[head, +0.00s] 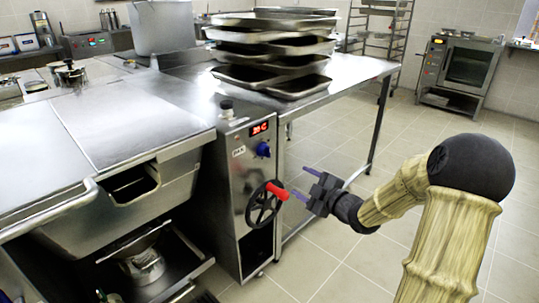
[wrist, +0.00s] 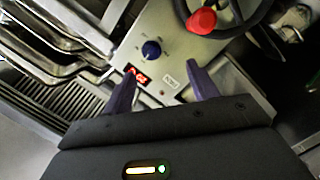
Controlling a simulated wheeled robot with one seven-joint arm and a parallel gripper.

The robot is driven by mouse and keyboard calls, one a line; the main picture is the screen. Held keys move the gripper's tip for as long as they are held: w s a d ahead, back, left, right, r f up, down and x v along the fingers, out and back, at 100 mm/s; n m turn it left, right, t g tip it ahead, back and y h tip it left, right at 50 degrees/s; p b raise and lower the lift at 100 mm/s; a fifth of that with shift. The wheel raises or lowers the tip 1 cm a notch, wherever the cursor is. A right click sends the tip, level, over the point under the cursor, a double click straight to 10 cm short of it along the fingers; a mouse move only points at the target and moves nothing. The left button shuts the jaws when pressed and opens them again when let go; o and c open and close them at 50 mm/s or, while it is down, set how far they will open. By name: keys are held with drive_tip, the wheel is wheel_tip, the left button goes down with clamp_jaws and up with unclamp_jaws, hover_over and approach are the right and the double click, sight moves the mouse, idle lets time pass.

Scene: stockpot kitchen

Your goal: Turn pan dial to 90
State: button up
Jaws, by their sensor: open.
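The pan dial is a small blue knob (head: 263,149) on the steel control panel of the tilting pan (head: 120,130), under a red digital display (head: 259,128). The display digits are too small to read surely. In the wrist view the knob (wrist: 151,50) lies just beyond and between my fingertips, with the display (wrist: 136,75) close to the left finger. My gripper (head: 305,184) is open and empty, to the right of the panel and apart from the knob in the head view. Its purple fingers (wrist: 157,76) point toward the panel.
A black handwheel with a red handle (head: 277,191) sits low on the same panel; the handle (wrist: 201,20) is near my right finger in the wrist view. Stacked trays (head: 270,50) stand on the steel table behind.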

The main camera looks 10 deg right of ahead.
sight(270, 153)
drive_tip(key=shift+s+d+r+n+t+y, duration=0.1)
drive_tip(key=shift+d+r+n+t+y, duration=0.1)
drive_tip(key=shift+r+n+y, duration=0.2)
drive_tip(key=shift+d+r+n+t+y, duration=0.2)
drive_tip(key=shift+r+n+y, duration=0.1)
drive_tip(key=shift+r+y, duration=0.15)
drive_tip(key=b+x, duration=0.3)
drive_tip(key=x, duration=1.4)
drive_tip(key=shift+a+f+b, duration=0.1)
drive_tip(key=shift+b, duration=0.3)
drive_tip(key=shift+w, duration=0.25)
drive_tip(key=c, duration=1)
drive_tip(key=shift+d+h, duration=0.25)
drive_tip(key=shift+p, duration=0.35)
